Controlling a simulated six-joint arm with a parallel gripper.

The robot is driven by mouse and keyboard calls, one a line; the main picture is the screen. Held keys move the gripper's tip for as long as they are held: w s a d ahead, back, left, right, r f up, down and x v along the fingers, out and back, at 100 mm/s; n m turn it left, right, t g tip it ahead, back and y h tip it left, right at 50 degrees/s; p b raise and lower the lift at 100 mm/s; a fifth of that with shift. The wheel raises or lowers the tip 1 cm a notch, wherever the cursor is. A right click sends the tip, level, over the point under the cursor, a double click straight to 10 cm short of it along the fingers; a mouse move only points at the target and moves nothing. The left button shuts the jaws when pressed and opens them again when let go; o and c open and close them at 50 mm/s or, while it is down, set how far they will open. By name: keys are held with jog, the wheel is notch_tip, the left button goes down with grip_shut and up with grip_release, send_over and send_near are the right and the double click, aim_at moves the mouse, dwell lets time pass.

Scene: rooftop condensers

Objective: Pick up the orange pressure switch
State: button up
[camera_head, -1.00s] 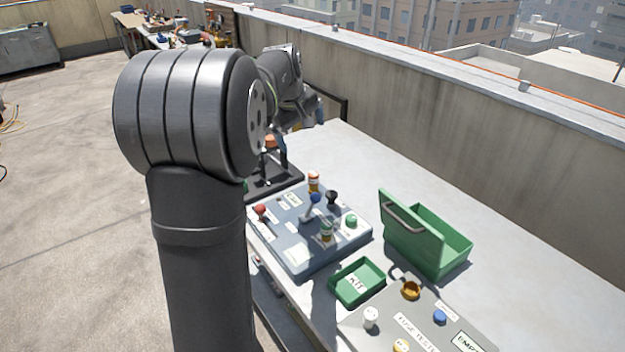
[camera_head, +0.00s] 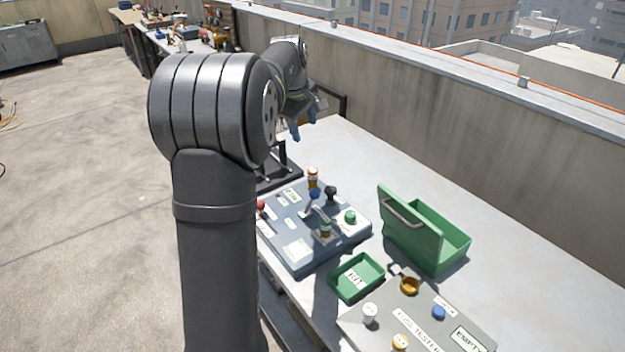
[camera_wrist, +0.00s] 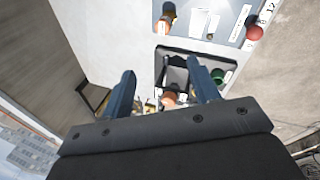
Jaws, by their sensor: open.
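An orange, rounded part (camera_wrist: 168,98), likely the pressure switch, shows low between my fingers in the wrist view, partly cut off by the gripper body. It is by a black tray (camera_wrist: 160,64) with a dark upright bracket. In the head view my arm hides the orange part; some of the black tray (camera_head: 282,176) shows beside it. My gripper (camera_wrist: 161,72) is open, its two blue fingers apart with nothing held. In the head view my gripper (camera_head: 305,122) hangs above the table's far end, beyond the tray.
A grey control panel (camera_head: 295,248) with knobs and a lever stands nearer than the tray. Further along are a small green tray (camera_head: 345,293), an open green box (camera_head: 455,258) and a fuse tester (camera_head: 375,335). A parapet wall (camera_head: 450,150) runs along the right.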

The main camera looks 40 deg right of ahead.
aim_at(312, 169)
jog(key=w+d+f+n+g+y, duration=0.25)
jog(key=d+n, duration=0.25)
jog(key=n, duration=0.7)
jog(key=shift+t+y, duration=0.35)
jog(key=shift+t, duration=0.1)
notch_tip(312, 169, down, 12)
jog(key=shift+f, duration=0.15)
jog(key=shift+a+f, duration=0.2)
jog(key=shift+f, duration=2.85)
jog(key=c, duration=1.2)
jog(key=shift+o, duration=0.2)
jog(key=shift+w+r, duration=0.1)
